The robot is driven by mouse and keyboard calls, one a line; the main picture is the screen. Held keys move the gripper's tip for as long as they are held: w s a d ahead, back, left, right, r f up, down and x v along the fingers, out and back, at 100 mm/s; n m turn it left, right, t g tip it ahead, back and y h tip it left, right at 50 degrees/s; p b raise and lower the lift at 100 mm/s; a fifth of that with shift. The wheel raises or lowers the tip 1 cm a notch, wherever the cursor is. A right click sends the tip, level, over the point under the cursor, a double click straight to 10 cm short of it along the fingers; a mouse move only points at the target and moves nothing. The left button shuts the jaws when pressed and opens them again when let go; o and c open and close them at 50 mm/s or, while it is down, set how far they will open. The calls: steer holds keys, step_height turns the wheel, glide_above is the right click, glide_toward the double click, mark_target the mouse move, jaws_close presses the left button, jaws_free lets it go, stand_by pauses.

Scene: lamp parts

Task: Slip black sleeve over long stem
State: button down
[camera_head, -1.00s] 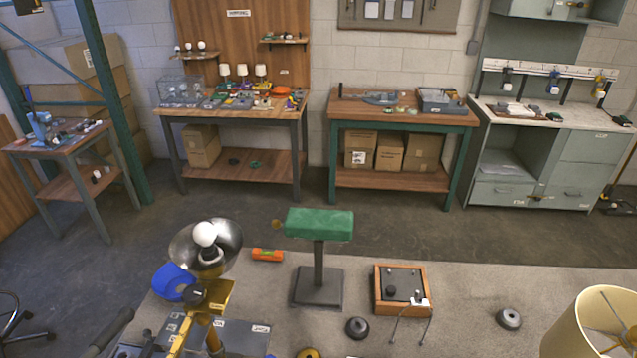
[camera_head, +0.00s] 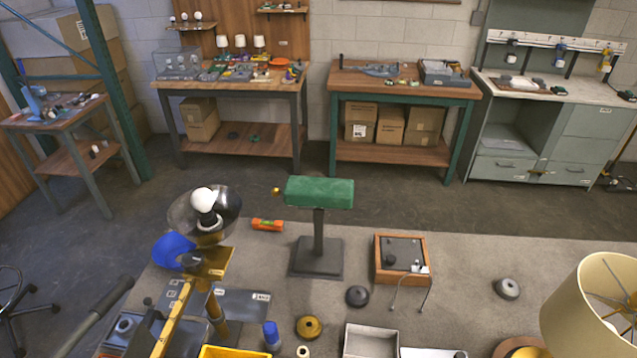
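I cannot surely pick out the black sleeve. A small black upright cylinder (camera_head: 341,62) stands at the left of the back middle bench; another black piece (camera_head: 391,261) sits in a wooden-framed tray (camera_head: 375,262). I cannot tell which upright is the long stem. A green-shaded lamp (camera_head: 319,192) has a dark stem (camera_head: 318,232) upright on a square base. At left a lamp with a white bulb (camera_head: 204,199) and dish reflector (camera_head: 232,205) stands over a brass post (camera_head: 214,306). My gripper is not in view.
The near table (camera_head: 460,300) holds a black disc (camera_head: 357,296), brass disc (camera_head: 309,327), grey ring (camera_head: 507,288), blue-capped bottle (camera_head: 271,335), grey box (camera_head: 370,341), and a cream lampshade (camera_head: 595,305) at right. An orange level (camera_head: 267,225) lies behind. Floor shows between table and benches.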

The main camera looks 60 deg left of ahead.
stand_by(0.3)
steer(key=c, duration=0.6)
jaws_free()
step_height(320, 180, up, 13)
steer(key=shift+b, duration=0.65)
